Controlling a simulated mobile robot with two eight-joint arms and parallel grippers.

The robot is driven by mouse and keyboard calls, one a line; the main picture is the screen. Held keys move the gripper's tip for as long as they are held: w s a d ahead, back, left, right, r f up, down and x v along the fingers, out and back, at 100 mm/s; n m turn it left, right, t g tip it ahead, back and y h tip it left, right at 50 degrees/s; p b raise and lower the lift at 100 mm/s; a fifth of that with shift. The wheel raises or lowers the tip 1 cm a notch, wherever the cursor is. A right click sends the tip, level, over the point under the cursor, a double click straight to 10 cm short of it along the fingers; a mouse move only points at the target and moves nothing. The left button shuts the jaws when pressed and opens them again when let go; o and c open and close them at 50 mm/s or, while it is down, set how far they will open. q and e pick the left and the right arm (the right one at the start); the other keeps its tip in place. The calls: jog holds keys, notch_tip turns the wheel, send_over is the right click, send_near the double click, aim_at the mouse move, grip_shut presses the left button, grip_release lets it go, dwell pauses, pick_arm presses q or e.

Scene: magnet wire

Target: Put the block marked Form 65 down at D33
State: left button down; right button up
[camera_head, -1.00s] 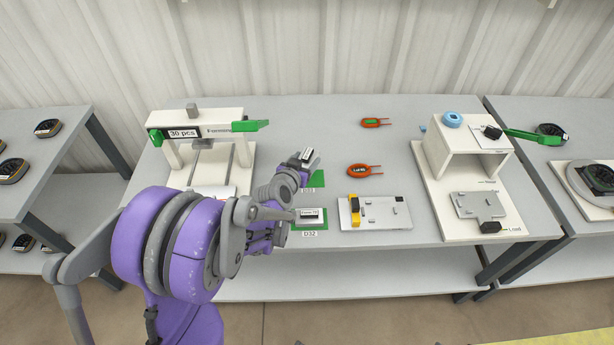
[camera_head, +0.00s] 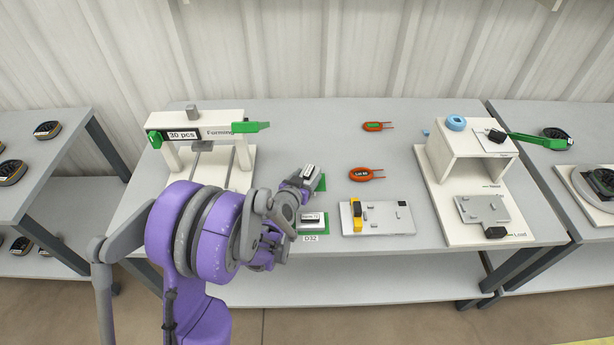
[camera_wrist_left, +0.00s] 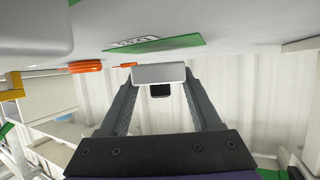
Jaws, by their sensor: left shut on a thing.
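My left gripper (camera_head: 302,180) is shut on a small block (camera_head: 309,170) with a white top, held over the green pad (camera_head: 321,183) at the back of the two pads. In the left wrist view the block (camera_wrist_left: 158,73) sits between the two fingertips. The green pad (camera_wrist_left: 180,44) with its white label (camera_wrist_left: 135,43) shows upside down beyond it, with a gap between. The pad's label is hidden by the gripper in the head view. The block's marking is too small to read. My right gripper is not in view.
A similar block (camera_head: 311,219) sits on the front green pad, labelled D32 (camera_head: 311,238). A grey fixture plate (camera_head: 378,219) with a yellow part is to the right. Orange loops (camera_head: 366,175) lie behind it. The white forming press (camera_head: 196,135) stands behind left.

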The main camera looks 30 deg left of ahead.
pick_arm(q)
jog(key=shift+f, duration=0.2)
jog(key=shift+c, duration=0.4)
grip_release()
jog(key=shift+r, duration=0.1)
